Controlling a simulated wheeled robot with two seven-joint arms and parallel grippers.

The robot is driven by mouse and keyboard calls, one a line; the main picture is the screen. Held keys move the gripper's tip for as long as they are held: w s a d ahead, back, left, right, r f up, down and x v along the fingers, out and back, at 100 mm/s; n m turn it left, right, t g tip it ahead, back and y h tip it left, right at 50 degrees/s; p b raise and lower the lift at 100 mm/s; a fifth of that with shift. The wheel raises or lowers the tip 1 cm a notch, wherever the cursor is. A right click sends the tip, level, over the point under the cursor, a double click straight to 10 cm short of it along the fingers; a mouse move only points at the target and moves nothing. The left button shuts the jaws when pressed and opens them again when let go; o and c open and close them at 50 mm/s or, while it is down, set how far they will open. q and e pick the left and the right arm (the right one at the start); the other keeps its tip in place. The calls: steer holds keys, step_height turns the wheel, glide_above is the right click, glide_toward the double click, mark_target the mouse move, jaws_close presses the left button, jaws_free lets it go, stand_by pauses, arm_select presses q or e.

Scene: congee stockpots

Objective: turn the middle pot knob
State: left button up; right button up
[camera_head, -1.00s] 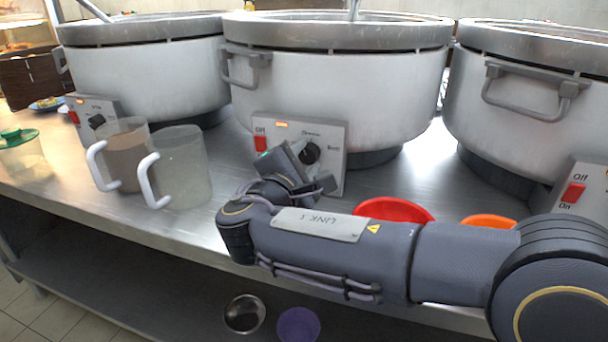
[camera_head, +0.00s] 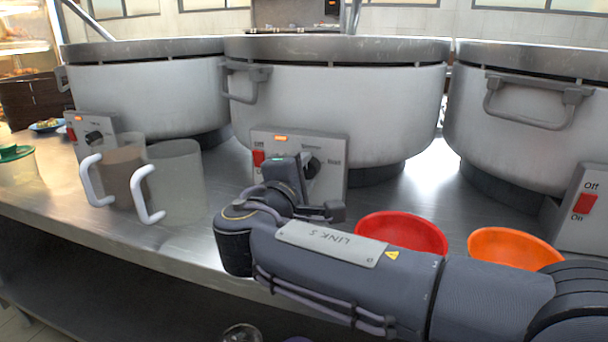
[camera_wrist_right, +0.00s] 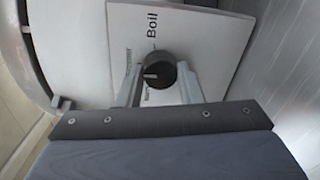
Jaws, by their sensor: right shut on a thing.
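The middle pot (camera_head: 340,105) is a large white cylinder with a metal rim. Its control box (camera_head: 333,185) has a red switch (camera_head: 258,158), a lit orange lamp (camera_head: 281,138) and a dark round knob (camera_head: 313,167). My right gripper (camera_head: 308,178) is at the front of this box, and its wrist hides part of the panel. In the right wrist view, the two fingers of the gripper (camera_wrist_right: 159,78) are on either side of the black knob (camera_wrist_right: 157,74), shut on it. A pale mark shows on the knob, with "Boil" printed nearby. My left gripper is not in view.
Similar pots stand at the left (camera_head: 150,95) and right (camera_head: 535,120). Two white-handled jugs, one brownish (camera_head: 122,178) and one clear (camera_head: 178,180), stand left of the control box. A red bowl (camera_head: 402,233) and an orange bowl (camera_head: 514,248) lie behind my right arm.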

steer(key=shift+f, duration=0.1)
steer(key=o, duration=1)
steer(key=p+v, duration=0.1)
steer(key=v, duration=0.7)
steer(key=shift+p, duration=0.35)
steer(key=shift+r, duration=0.2)
